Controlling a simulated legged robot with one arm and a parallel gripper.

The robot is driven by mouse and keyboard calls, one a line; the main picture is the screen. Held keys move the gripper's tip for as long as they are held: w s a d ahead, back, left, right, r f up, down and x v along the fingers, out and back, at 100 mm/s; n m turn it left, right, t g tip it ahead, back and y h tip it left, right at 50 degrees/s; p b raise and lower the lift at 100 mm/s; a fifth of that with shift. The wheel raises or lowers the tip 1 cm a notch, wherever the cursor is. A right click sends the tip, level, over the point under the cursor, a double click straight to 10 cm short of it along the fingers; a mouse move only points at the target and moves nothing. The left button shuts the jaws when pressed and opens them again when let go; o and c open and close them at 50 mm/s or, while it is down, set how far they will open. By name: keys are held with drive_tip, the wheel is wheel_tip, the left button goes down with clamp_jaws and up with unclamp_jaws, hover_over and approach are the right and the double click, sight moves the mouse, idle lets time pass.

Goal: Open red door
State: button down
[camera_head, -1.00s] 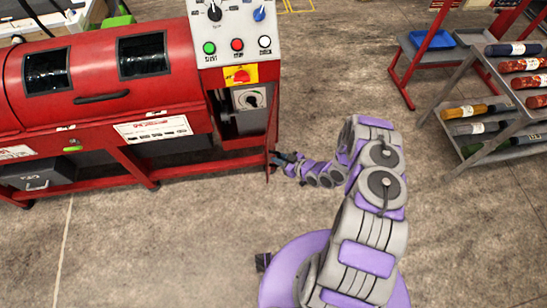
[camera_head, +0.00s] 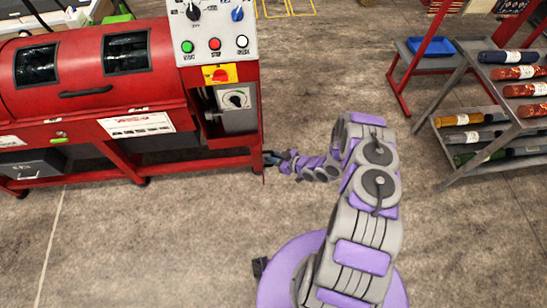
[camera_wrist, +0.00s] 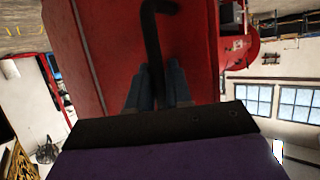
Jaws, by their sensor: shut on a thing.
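The red door (camera_head: 263,142) is at the right end of the red machine (camera_head: 95,75). In the head view it shows almost edge-on and stands open, with the compartment (camera_head: 236,105) beside it exposed. In the wrist view the red door panel (camera_wrist: 95,50) fills the upper middle, with a black bent handle (camera_wrist: 155,40) on it. My gripper (camera_head: 270,160) is at the door's lower outer side. In the wrist view its blue-grey fingers (camera_wrist: 158,88) are shut on the handle, one on each side. The handle's lower end is hidden between them.
The control panel (camera_head: 215,35) with buttons sits above the compartment. A rack (camera_head: 490,110) of rolled or bottle-like items stands at the right, with a blue tray (camera_head: 430,45) near it. The concrete floor (camera_head: 310,100) between machine and rack is clear.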

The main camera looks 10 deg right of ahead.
drive_tip(key=shift+w+r, duration=0.1)
drive_tip(key=shift+w, duration=0.1)
drive_tip(key=c, duration=1.4)
unclamp_jaws()
drive_tip(key=shift+c, duration=0.2)
drive_tip(key=o, duration=0.3)
drive_tip(key=shift+d, duration=0.15)
drive_tip(key=shift+s+d, duration=0.1)
drive_tip(key=shift+d, duration=0.05)
drive_tip(key=p+v, duration=0.3)
drive_tip(key=v, duration=1.4)
drive_tip(key=shift+d, duration=0.2)
